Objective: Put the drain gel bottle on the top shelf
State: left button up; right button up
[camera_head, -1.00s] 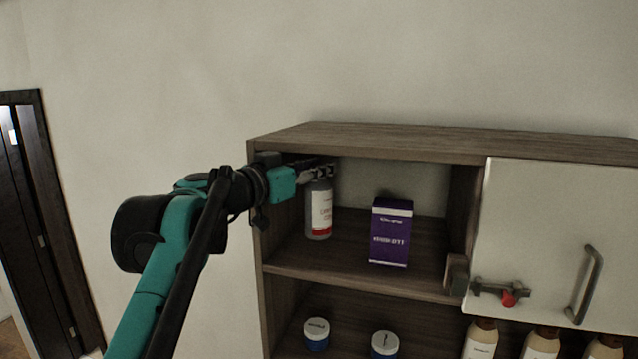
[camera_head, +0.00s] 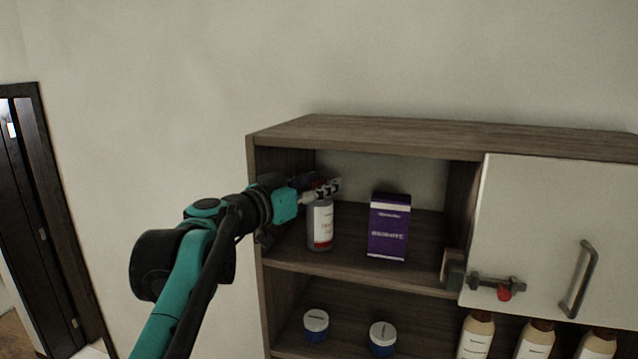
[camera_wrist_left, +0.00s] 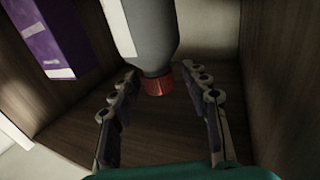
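The drain gel bottle (camera_head: 320,225) is grey with a white and red label. It stands upright on the top shelf (camera_head: 350,262) of the cabinet, near the left wall. Its red cap (camera_wrist_left: 157,84) shows in the left wrist view. My left gripper (camera_head: 328,189) is at the top of the bottle. In the left wrist view its fingers (camera_wrist_left: 160,90) are spread on either side of the cap, with a gap on both sides. My right gripper is in no view.
A purple box (camera_head: 389,228) stands right of the bottle on the same shelf. Two jars (camera_head: 316,325) with white lids and several cream bottles (camera_head: 477,335) are on the shelf below. A white door (camera_head: 535,230) with a handle covers the upper right.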

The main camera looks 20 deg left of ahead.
pick_arm(q)
jog(key=shift+r, duration=0.2)
jog(key=shift+s+a, duration=0.15)
jog(key=shift+s, duration=0.1)
jog(key=b+v, duration=0.2)
jog(key=v, duration=0.8)
jog(key=s+d+f+g, duration=0.2)
jog(key=d+f, duration=0.1)
jog(key=f, duration=0.5)
jog(key=s+d+f+n+g+y, duration=0.1)
jog(key=s+d+f+g, duration=0.1)
jog(key=f, duration=0.5)
jog(key=s+d+f+g, duration=0.2)
jog(key=d+f, duration=0.1)
jog(key=f, duration=0.5)
jog(key=s+a+f+n+g+y, duration=0.1)
jog(key=s+f, duration=0.4)
jog(key=f, duration=0.6)
jog(key=s+a+f+n+g+y, duration=0.2)
jog(key=s+f+y, duration=0.3)
jog(key=f, duration=0.6)
jog(key=shift+s+a+f+n, duration=0.25)
jog(key=shift+a+f+n, duration=0.05)
jog(key=shift+f+n, duration=0.1)
